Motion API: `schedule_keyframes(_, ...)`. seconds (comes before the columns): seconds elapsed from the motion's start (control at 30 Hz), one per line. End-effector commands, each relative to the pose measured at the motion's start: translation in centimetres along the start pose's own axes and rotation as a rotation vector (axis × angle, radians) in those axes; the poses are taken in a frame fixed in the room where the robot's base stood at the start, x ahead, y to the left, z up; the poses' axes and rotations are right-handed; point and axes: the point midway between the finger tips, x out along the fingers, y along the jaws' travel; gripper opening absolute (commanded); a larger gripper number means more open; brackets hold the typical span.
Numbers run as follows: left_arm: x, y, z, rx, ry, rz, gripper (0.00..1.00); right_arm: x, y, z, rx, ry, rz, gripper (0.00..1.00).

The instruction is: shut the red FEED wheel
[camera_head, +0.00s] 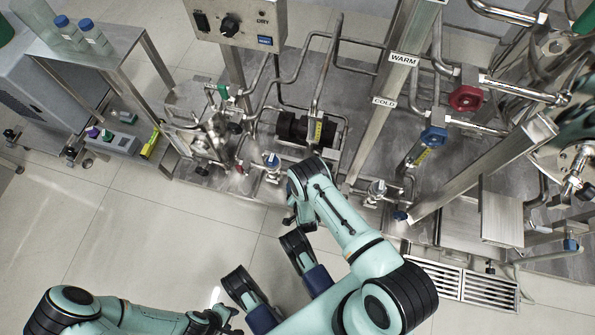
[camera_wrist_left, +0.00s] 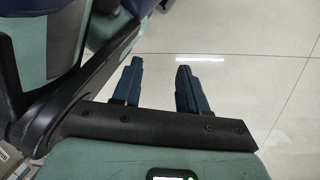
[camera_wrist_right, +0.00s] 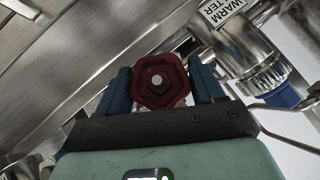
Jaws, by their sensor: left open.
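A dark red hexagonal wheel (camera_wrist_right: 152,88) with a pale hub sits between the fingers of my right gripper (camera_wrist_right: 161,90) in the right wrist view. It fills most of the gap; I cannot tell whether both fingers press on it. No FEED label is readable.
A blue wheel (camera_head: 433,138) sits below the red one among the pipes. A control box (camera_head: 238,18) stands at the top, and a bench with bottles (camera_head: 95,36) at upper left. The tiled floor (camera_head: 130,220) at left is clear.

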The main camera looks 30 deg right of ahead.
Motion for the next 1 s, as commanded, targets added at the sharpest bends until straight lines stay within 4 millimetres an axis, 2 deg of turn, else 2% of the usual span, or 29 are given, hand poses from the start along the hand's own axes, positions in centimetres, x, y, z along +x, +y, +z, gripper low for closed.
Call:
schedule_keyframes(0.27, -0.3, 0.3, -0.3, 0.004, 0.012, 0.005, 0.43, 0.0, 0.1, 0.0, 0.030, -0.001, -0.025, 0.37)
schedule_keyframes(0.6, -1.1, 1.3, -1.5, 0.019, 0.058, 0.025, 0.43, 0.0, 0.2, 0.0, 0.182, 0.000, -0.176, 0.37)
schedule_keyframes(1.0, -0.5, 0.6, -0.8, 0.009, 0.030, 0.013, 0.43, 0.1, 0.1, 0.0, 0.370, 0.002, -0.366, 0.37)
